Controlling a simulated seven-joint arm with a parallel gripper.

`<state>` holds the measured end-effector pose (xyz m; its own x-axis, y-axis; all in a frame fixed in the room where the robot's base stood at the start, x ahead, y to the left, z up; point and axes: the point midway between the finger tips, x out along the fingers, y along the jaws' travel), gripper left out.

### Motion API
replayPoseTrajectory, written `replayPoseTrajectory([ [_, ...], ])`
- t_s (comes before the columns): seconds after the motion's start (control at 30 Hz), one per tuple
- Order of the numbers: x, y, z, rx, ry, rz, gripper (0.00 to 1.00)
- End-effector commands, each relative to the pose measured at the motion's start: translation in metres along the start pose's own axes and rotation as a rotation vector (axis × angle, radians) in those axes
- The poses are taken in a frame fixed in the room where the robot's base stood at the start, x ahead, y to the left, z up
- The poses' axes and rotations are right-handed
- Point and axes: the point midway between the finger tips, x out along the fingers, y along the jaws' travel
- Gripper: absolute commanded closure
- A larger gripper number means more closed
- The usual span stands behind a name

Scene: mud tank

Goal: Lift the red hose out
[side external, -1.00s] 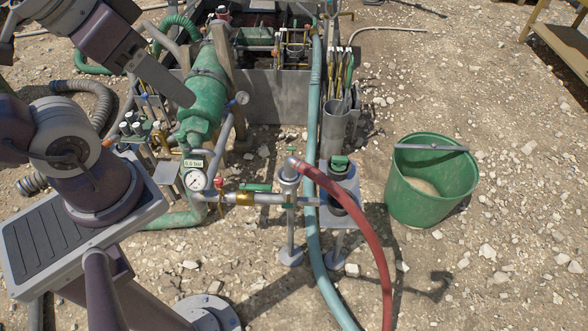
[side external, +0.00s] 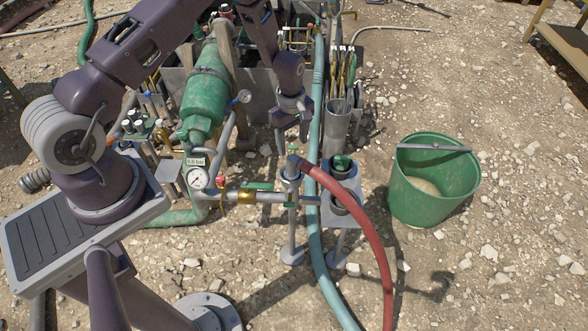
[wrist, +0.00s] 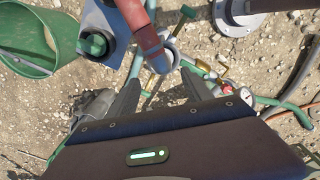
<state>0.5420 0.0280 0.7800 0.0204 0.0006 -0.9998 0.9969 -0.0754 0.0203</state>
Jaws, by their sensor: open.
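The red hose (side external: 365,225) runs from the top of an upright grey pipe fitting (side external: 291,180) in an arc to the bottom edge of the side view. Its end sits at the fitting's top. In the wrist view the hose (wrist: 133,12) comes down from the top edge to the fitting (wrist: 168,57). My gripper (side external: 292,142) points down above and slightly behind the hose end, with its fingers apart. In the wrist view the gripper (wrist: 160,88) is open and empty, the fitting just beyond its fingertips. How deep the hose end sits is hidden.
A stand with a green-topped round holder (side external: 341,162) is close right of the fitting. A teal hose (side external: 313,215) passes beside it. A pressure gauge (side external: 197,179) and green cylinder (side external: 205,90) stand left. A green bucket (side external: 435,195) is right, with bare gravel around.

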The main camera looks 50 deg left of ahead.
Motion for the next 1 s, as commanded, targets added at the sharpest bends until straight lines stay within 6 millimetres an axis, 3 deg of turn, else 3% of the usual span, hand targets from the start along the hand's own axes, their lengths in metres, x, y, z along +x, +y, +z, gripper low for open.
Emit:
replayPoseTrajectory([
  [0.03, 0.015, -0.004, -0.001, -0.027, -0.001, -0.012, 0.42],
  [0.1, 0.028, -0.006, -0.002, -0.052, -0.001, -0.019, 0.42],
  [0.5, 0.092, -0.006, 0.002, -0.055, -0.003, -0.022, 0.42],
  [0.77, 0.098, -0.005, 0.002, -0.055, -0.002, -0.020, 0.42],
  [1.0, 0.097, -0.005, 0.002, -0.054, -0.002, -0.020, 0.85],
])
